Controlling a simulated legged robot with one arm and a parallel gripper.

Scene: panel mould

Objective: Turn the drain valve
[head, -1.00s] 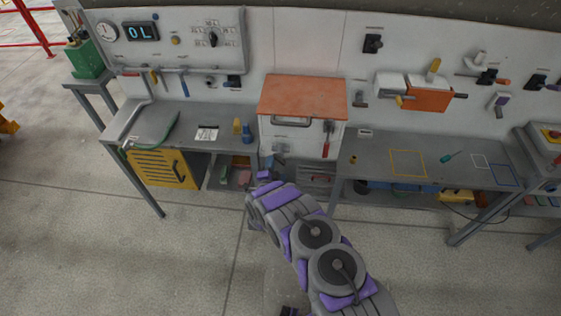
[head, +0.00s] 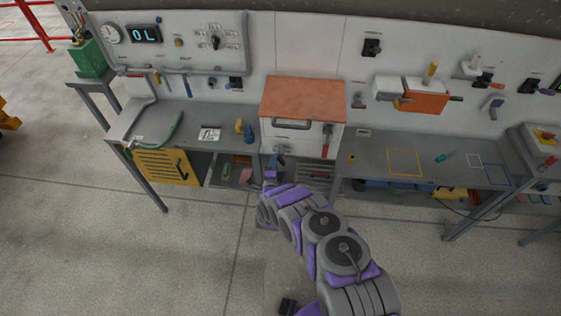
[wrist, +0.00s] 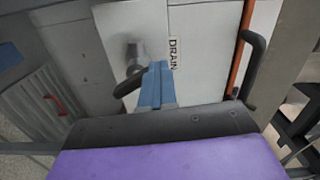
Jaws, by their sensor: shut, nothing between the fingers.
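The drain valve shows in the wrist view as a blurred metal stem with a dark lever (wrist: 128,84), beside a "DRAIN" label (wrist: 174,53) on a pale panel. My gripper (wrist: 157,82) is shut and empty, its blue fingers pressed together just beside the lever. I cannot tell whether they touch it. In the head view my gripper (head: 281,151) is at the lower left of the front of the white box (head: 299,137) with an orange top. The valve cannot be made out there behind my gripper and arm.
A black bar handle (head: 291,124) and a red-handled lever (head: 326,143) are on the box front. Benches (head: 375,148) flank the box, and a yellow louvred panel (head: 165,166) is at the left. The floor in front is clear.

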